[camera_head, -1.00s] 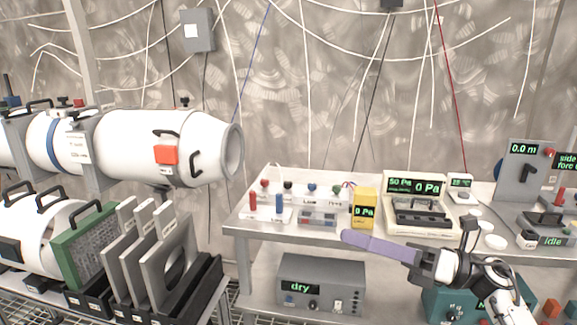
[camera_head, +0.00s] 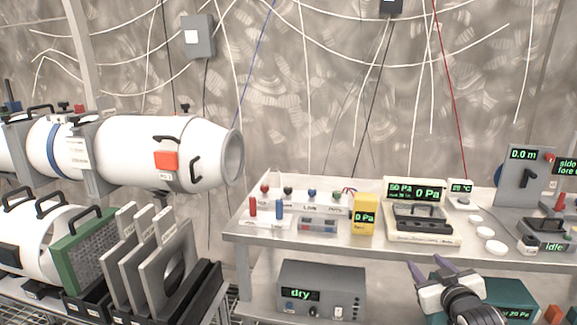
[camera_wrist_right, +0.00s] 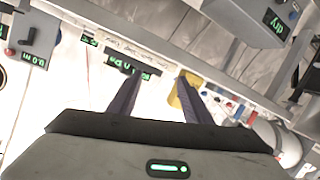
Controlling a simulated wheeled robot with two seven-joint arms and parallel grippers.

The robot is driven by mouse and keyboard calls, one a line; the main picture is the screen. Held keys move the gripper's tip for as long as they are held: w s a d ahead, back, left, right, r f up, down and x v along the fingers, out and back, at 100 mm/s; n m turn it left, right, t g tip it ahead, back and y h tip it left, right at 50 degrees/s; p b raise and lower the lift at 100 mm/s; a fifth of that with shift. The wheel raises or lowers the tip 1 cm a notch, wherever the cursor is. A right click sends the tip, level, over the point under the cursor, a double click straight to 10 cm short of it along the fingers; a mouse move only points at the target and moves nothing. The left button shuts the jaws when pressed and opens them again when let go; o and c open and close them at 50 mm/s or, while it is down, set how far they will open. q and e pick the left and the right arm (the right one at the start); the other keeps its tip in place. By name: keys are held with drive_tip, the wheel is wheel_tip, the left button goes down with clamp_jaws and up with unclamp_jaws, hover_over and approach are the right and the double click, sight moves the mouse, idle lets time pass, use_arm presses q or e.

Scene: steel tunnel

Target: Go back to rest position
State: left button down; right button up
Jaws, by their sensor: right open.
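My right gripper (camera_head: 432,270) is at the lower right of the head view, in front of the table's front edge. Its two purple fingers stand apart and point up and away, with nothing between them. In the right wrist view the two dark fingers (camera_wrist_right: 156,98) are also spread and empty, with the bench and its instruments beyond them. My left gripper shows in neither view.
A steel table (camera_head: 300,236) carries a yellow meter (camera_head: 363,214), a pressure gauge box (camera_head: 420,214) and white discs (camera_head: 490,232). A grey "dry" box (camera_head: 322,290) sits on the lower shelf. A white tunnel section (camera_head: 130,150) and upright grey panels (camera_head: 150,260) are at left.

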drive_tip(key=s+a+f+g+y, duration=0.2)
drive_tip(key=s+a+f, duration=0.5)
drive_tip(key=s+f, duration=0.5)
drive_tip(key=s+a+f+g+y, duration=0.1)
drive_tip(key=s+a+f+g, duration=0.2)
drive_tip(key=s+a+f, duration=0.75)
drive_tip(key=s, duration=0.8)
drive_tip(key=s+a+f+g+y, duration=0.1)
drive_tip(key=s, duration=0.8)
drive_tip(key=shift+s+f+g, duration=0.3)
drive_tip(key=shift+f, duration=0.05)
